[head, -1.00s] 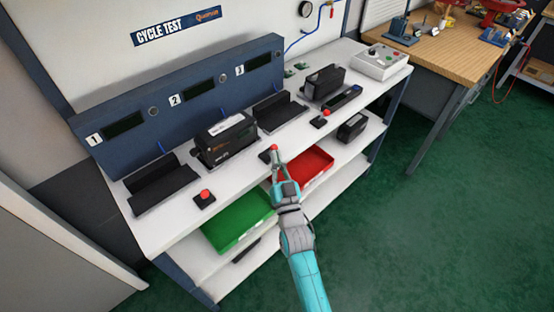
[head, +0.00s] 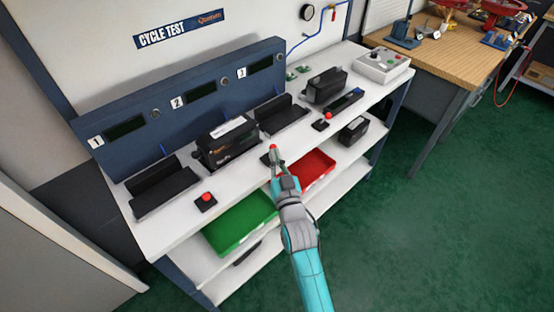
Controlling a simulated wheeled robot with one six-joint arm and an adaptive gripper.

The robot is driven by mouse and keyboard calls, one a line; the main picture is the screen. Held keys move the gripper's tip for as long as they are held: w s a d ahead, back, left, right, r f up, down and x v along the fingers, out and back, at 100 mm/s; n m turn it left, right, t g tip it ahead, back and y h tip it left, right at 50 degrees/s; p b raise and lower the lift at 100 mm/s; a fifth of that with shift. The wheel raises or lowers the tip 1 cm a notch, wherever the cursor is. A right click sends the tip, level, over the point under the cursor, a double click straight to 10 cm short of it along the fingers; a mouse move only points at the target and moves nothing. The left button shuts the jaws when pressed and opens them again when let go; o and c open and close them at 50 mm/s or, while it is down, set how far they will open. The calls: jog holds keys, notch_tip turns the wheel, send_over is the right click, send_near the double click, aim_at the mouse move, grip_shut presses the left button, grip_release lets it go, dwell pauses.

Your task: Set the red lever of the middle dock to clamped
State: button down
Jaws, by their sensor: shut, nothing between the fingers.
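The middle dock, marked 2, holds a black positioner (head: 226,142) with a white label on top. Its red lever knob (head: 273,148) stands in front and to the right of the positioner, over a small dark base partly hidden by my gripper. My gripper (head: 275,160) is shut and empty, its fingertips at the near side of the knob, touching or almost touching it. I cannot tell contact for sure. The knob sits up and to the right of its base. The lever stem is hidden.
Dock 1's red lever (head: 206,197) is at the left and dock 3's (head: 327,115) at the right. Dock 1's black cradle (head: 165,190) is empty. A green tray (head: 240,222) and a red tray (head: 313,167) lie on the shelf below. A control box (head: 384,64) stands at the far end.

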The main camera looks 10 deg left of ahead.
jog(key=g, duration=0.1)
jog(key=w+a+r+n+g+h, duration=0.1)
jog(key=n+g, duration=0.1)
jog(key=g, duration=0.1)
jog(key=shift+w+a+r+h, duration=0.2)
jog(key=shift+a+r+h, duration=0.2)
jog(key=shift+d+f, duration=0.1)
jog(key=shift+f, duration=0.15)
jog(key=shift+s+r, duration=0.1)
